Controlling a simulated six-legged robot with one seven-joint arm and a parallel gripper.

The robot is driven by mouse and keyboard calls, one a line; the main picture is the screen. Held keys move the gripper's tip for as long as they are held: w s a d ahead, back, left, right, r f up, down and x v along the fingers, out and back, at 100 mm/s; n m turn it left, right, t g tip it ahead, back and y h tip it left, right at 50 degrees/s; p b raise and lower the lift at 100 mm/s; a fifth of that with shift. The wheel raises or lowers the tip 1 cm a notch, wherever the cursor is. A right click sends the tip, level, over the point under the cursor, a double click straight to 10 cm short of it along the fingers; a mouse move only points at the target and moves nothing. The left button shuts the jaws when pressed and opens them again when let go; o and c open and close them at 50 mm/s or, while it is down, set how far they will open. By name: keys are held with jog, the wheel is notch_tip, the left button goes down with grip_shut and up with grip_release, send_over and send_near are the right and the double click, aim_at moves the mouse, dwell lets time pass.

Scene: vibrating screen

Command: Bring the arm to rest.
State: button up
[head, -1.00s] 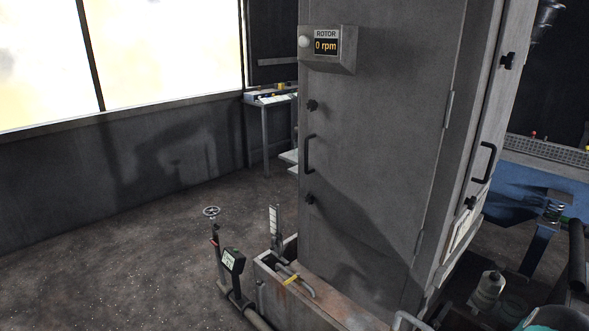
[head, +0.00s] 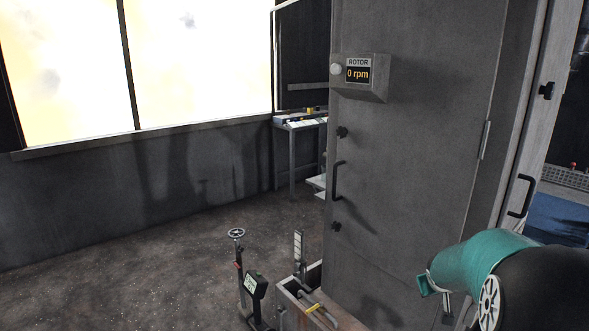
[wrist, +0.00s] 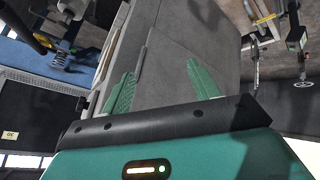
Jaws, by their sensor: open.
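My arm, teal and black, shows at the lower right of the head view in front of the grey cabinet (head: 410,150). In the wrist view my gripper (wrist: 162,82) has its two green fingers spread wide apart, with nothing between them. The cabinet (wrist: 180,75) lies beyond the fingers there, seen tilted. I cannot clearly make out the fingers in the head view.
The cabinet carries a rotor display (head: 358,75) reading 0 rpm. A handwheel (head: 236,233) on a pipe stands left of a low metal trough (head: 290,300). A small table (head: 300,124) stands behind by the window. The floor (head: 120,270) at left is open.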

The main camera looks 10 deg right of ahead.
jog(key=s+a+r+y, duration=0.1)
jog(key=s+a+r, duration=0.35)
jog(key=a, duration=0.45)
jog(key=s+a+r, duration=0.3)
jog(key=a+r, duration=0.2)
jog(key=a, duration=0.4)
jog(key=s+a+r+n+y, duration=0.1)
jog(key=s+a+y, duration=0.3)
jog(key=s+a, duration=1)
jog(key=shift+s+a+r+n, duration=0.15)
jog(key=shift+s+a+n, duration=0.2)
jog(key=shift+a+n, duration=0.35)
jog(key=c, duration=0.5)
jog(key=shift+d, duration=0.1)
jog(key=shift+c, duration=0.2)
